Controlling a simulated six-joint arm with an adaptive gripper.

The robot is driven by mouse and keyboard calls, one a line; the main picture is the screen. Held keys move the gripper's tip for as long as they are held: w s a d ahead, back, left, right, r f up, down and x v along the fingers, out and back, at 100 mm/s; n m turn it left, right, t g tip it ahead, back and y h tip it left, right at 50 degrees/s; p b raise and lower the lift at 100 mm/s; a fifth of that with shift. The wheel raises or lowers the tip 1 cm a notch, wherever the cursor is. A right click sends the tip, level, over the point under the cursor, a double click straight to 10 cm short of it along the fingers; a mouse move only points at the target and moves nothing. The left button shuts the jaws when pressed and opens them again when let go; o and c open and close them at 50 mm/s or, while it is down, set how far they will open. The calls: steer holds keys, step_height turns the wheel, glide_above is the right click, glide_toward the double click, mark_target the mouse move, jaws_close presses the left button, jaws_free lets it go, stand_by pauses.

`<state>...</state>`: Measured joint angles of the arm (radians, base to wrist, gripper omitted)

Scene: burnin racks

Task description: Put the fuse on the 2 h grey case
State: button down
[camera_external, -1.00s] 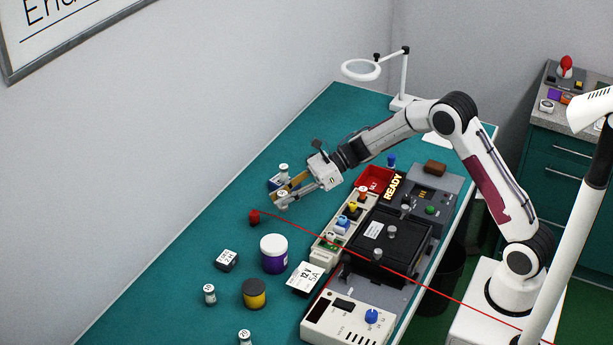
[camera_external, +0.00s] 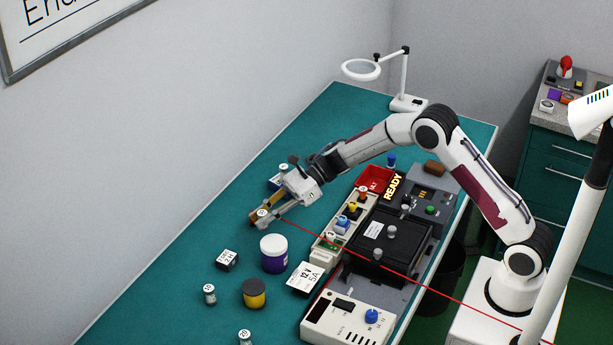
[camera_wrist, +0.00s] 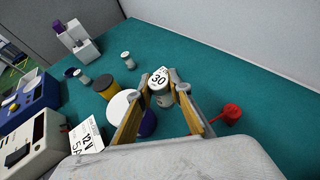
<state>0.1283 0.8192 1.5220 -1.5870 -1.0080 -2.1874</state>
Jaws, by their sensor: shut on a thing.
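The fuse (camera_wrist: 163,95), a small grey cylinder with a white top marked 30, is held between my gripper's fingertips in the wrist view. Its white top also shows in the external view (camera_external: 262,213). My gripper (camera_external: 264,217) is shut on it above the teal bench. The 2 h grey case (camera_external: 227,261) is a small dark box with a white label on top. It sits on the bench, to the left of and nearer the camera than my gripper, apart from it.
A white-lidded purple jar (camera_external: 274,254) stands right of the case; a yellow jar (camera_external: 254,294) and small fuses (camera_external: 209,294) stand nearer the camera. A red plug (camera_wrist: 232,112) with a red cable lies near my gripper. The rack equipment (camera_external: 385,245) is to the right.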

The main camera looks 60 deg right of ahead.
steer(key=w+a+r+n+g+y, duration=0.1)
steer(key=w+a+r, duration=0.4)
steer(key=a, duration=0.5)
steer(key=shift+w+a+r+n+g, duration=0.15)
steer(key=shift+w+a+n+g, duration=0.1)
steer(key=shift+w+n+g, duration=0.3)
glide_above(226, 257)
steer(key=shift+f, duration=3.1)
steer(key=shift+f, duration=0.15)
steer(key=shift+f, duration=1.75)
steer(key=shift+f, duration=0.1)
